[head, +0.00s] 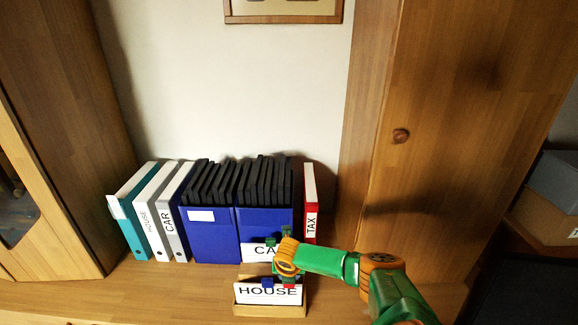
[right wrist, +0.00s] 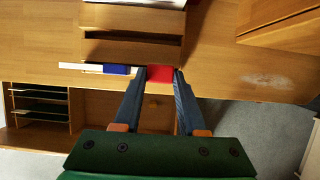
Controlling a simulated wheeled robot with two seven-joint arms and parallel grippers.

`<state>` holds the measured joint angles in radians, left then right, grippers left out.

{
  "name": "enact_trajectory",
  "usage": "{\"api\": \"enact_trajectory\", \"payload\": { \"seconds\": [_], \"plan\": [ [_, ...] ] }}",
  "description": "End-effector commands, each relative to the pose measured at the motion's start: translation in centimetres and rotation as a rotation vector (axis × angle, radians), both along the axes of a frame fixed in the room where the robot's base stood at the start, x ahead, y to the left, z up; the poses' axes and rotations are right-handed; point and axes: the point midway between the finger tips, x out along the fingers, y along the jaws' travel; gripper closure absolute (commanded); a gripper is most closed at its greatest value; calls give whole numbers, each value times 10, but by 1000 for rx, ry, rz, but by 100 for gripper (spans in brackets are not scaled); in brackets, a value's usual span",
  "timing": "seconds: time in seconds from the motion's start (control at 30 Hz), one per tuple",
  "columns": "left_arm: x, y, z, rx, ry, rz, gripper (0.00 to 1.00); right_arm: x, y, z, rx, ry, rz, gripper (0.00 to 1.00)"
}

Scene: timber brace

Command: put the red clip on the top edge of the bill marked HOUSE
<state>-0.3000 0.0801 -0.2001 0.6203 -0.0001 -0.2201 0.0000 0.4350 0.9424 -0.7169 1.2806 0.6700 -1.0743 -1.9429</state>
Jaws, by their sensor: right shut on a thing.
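The bill marked HOUSE (head: 254,292) stands upright in the front of a small wooden holder (head: 270,311). A blue clip (head: 267,283) sits on its top edge; it also shows in the right wrist view (right wrist: 117,70). My right gripper (head: 288,272) is above the right part of this bill and shut on the red clip (right wrist: 160,73). The red clip (head: 289,285) is at the bill's top edge, to the right of the blue clip. I cannot tell whether it grips the paper. My left gripper is not in view.
A bill starting with CA (head: 258,252) stands behind, partly hidden by my right gripper, with a green clip (head: 270,242). Blue boxes (head: 212,240), white binders (head: 146,225) and a red TAX binder (head: 310,195) stand behind. A tall cabinet (head: 450,130) is at the right.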

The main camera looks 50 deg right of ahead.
Motion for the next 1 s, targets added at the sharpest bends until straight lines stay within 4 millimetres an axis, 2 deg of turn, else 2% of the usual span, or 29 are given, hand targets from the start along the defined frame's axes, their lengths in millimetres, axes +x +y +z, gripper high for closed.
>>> {"api": "enact_trajectory", "payload": {
  "seconds": [1.0],
  "plan": [
    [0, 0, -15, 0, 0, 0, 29, 0, 0, -21, 1, -1, 0, 100]
  ]
}}
